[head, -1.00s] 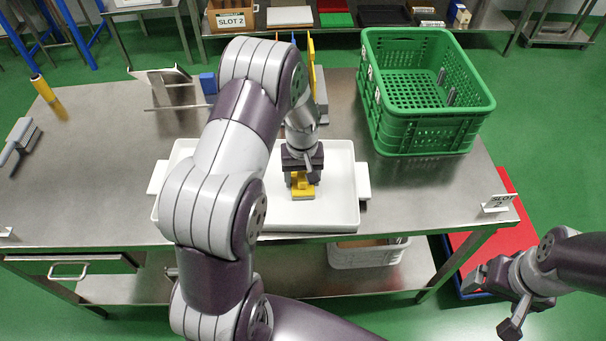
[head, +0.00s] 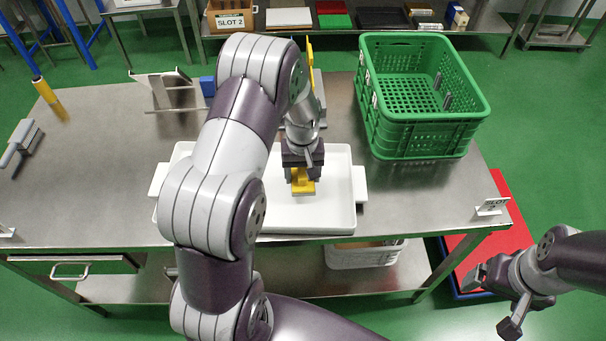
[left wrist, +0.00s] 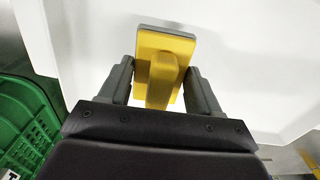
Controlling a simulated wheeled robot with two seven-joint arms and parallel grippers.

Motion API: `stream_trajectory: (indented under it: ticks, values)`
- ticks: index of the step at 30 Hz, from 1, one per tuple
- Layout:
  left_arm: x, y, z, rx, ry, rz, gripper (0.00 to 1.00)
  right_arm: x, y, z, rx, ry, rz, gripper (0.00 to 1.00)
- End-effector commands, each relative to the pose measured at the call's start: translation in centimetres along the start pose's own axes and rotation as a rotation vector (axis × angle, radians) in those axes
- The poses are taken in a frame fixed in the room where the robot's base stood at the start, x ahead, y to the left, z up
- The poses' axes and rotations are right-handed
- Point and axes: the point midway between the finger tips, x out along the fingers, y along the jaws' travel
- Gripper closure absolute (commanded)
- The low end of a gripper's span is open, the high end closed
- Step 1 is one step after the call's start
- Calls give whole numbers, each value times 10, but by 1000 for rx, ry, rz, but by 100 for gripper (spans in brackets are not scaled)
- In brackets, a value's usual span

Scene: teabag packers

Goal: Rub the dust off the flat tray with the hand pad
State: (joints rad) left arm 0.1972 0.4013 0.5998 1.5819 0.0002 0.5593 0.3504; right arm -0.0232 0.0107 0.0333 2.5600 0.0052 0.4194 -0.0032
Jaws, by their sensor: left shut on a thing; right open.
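The flat tray (head: 335,212) is white with a raised rim and side handles, and lies on the steel table. Its floor also shows in the left wrist view (left wrist: 235,40). No dust can be made out on the visible floor. The hand pad (head: 303,187) is yellow with an upright grip, and in the left wrist view (left wrist: 165,45) a pale layer shows under its plate. My left gripper (head: 302,172) is shut on the pad's grip, over the tray. I cannot tell whether the pad touches the floor. My arm hides the tray's left part. My right gripper (head: 492,300) is open and empty, right of the table.
A green crate (head: 420,140) stands on the table at the back right. A brush (head: 22,140) and a yellow cylinder (head: 42,88) are at the left. A metal stand (head: 165,92) is behind the tray.

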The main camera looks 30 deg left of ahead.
Motion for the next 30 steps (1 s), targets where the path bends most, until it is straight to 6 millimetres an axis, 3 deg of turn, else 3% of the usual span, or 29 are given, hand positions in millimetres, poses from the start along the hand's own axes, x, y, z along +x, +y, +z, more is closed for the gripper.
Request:
stream_trajectory:
  ticks: [1, 15, 30]
  values:
    - [-9, 0, -1, 0, 1, 0, 66, -8, 0, -1, 0, 0, 0, 12]
    - [-48, 1, -5, 5, 1, 0, 66, -42, 0, -5, 0, 0, 0, 12]
    - [-48, 1, -5, 5, 1, 0, 66, -42, 0, -5, 0, 0, 0, 12]
